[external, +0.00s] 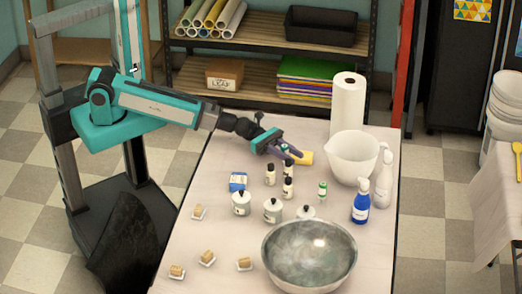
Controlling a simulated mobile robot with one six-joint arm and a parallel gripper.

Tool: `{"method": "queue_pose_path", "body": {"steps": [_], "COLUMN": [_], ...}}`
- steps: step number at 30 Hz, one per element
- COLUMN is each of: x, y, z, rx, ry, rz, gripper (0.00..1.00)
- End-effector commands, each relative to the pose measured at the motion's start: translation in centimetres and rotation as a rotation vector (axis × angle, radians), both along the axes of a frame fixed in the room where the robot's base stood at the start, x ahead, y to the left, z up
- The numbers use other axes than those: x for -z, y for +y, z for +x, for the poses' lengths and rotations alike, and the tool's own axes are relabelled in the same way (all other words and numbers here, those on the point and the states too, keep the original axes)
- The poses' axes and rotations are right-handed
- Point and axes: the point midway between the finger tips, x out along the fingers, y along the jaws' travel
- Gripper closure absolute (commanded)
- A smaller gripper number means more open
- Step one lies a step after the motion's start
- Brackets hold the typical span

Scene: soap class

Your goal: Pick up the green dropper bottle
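A small white dropper bottle with green markings (322,190) stands upright on the table, right of the dark-capped bottles. My gripper (291,153) is over the far part of the table, behind and to the left of that bottle and apart from it. A small green and white item (284,148) shows at the gripper's fingers; it may be another green dropper bottle, partly hidden. The view is too small to tell whether the fingers are closed on it. A yellow cylinder (306,158) lies just right of the fingertips.
Dark-capped bottles (270,175), white jars (272,211) and a blue box (238,182) crowd the table's middle. A metal bowl (310,285) is in front.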

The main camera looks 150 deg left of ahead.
Motion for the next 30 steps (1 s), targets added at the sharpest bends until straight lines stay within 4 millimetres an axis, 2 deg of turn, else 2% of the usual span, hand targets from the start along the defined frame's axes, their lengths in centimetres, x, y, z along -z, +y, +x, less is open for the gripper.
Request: {"method": "queue_pose_path", "body": {"steps": [19, 24, 30], "x": [0.02, 0.02, 0.01], "y": [0.03, 0.03, 0.03], "z": [0.34, 0.34, 0.34], "rx": [0.0, 0.0, 0.001], "ry": [0.0, 0.0, 0.0], "rz": [0.001, 0.001, 0.001], "gripper": [0.73, 1.0, 1.0]}}
